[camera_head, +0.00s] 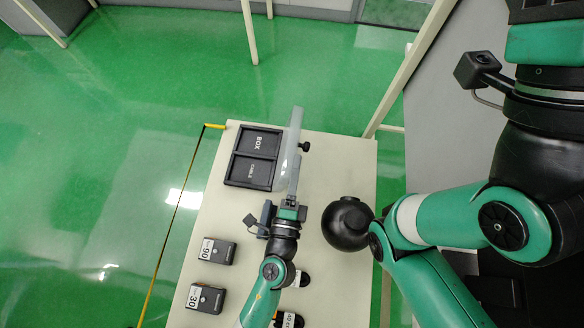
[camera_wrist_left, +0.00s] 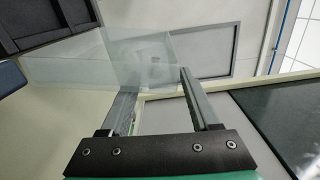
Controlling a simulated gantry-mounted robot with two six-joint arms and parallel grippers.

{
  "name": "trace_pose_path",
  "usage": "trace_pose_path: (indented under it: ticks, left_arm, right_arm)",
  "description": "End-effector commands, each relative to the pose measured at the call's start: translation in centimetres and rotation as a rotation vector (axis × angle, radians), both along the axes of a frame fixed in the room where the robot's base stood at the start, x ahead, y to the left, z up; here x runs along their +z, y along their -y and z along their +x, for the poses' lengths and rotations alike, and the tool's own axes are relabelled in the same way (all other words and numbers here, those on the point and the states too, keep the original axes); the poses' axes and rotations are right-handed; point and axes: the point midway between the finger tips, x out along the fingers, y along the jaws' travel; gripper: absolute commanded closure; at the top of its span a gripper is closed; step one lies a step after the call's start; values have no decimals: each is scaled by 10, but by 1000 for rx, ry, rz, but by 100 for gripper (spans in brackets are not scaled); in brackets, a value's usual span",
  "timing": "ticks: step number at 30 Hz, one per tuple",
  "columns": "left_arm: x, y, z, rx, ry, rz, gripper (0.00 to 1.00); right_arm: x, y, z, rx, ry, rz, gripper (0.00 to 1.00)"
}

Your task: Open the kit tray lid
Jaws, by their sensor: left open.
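The kit tray (camera_head: 228,172) is black, with two compartments labelled BOX and CABLE. Its clear lid (camera_head: 295,128) stands raised, nearly upright, along the tray's right side, and the tray top is uncovered. A black knob (camera_head: 304,147) shows just right of the lid. My left gripper (camera_head: 291,182) is at the lid's lower end, its jaws apart. In the left wrist view, the open fingers (camera_wrist_left: 157,90) are before the clear lid (camera_wrist_left: 140,60); whether they touch it I cannot tell. My right gripper is outside the picture.
The tray is on a pale table (camera_head: 335,165). Black boxes marked 90 (camera_head: 217,250) and 30 (camera_head: 205,298) lie at the lower left. More small dark items are near my left arm. A yellow-edged strip runs left of the table.

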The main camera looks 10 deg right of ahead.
Motion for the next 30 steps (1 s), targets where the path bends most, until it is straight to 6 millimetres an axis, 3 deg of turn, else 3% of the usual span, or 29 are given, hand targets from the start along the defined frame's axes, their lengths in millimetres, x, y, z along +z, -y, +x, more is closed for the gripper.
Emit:
trace_pose_path:
  ticks: [3, 9, 30]
  left_arm:
    - [0, -9, -27, -2, -2, 1, 37]
    - [0, -18, -51, 0, 0, 0, 37]
    - [0, -19, -54, 1, 0, 0, 37]
  right_arm:
    - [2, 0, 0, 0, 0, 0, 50]
    - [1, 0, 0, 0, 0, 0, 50]
    - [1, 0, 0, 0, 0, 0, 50]
